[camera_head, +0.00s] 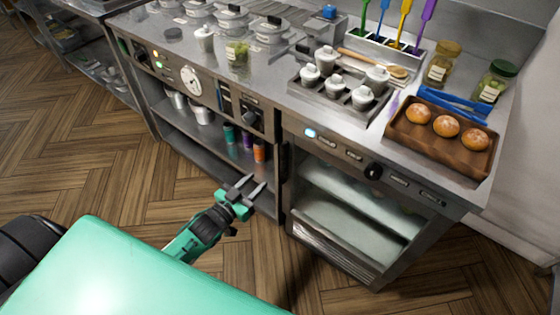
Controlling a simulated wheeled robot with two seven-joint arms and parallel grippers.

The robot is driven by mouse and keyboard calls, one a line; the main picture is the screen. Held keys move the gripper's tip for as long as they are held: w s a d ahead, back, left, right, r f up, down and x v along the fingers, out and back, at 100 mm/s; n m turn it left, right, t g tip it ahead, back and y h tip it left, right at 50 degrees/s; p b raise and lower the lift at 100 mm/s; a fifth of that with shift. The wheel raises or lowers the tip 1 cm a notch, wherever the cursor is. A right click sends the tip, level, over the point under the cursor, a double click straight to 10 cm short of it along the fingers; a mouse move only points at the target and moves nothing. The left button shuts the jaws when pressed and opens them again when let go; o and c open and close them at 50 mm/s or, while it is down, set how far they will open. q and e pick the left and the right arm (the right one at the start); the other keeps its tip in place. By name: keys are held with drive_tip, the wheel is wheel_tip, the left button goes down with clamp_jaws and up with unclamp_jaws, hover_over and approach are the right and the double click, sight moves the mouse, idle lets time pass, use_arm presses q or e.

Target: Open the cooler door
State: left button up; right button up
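The cooler (335,250) is the steel unit under the right end of the counter. Its front shows a pale, glassy area (350,205) with shelves behind it, and the door looks shut, though its edges are hard to make out. A dark upright bar, perhaps the handle (284,162), runs near its left edge. My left gripper (255,184) is open and empty, in front of and to the left of the cooler, apart from it. Its two fingers point up and right toward the dark bar. My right gripper is not in view.
Open shelves left of the cooler hold colored bottles (258,151) and metal pots (202,112). The counter above carries a wooden tray (445,150) of buns, white lidded containers (362,97) and jars (495,82). The wooden floor (120,185) before the units is clear.

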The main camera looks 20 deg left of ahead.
sight(281, 157)
use_arm(q)
drive_tip(key=x, duration=1.2)
drive_tip(key=shift+w+d+f, duration=0.1)
drive_tip(key=shift+w, duration=0.3)
clamp_jaws()
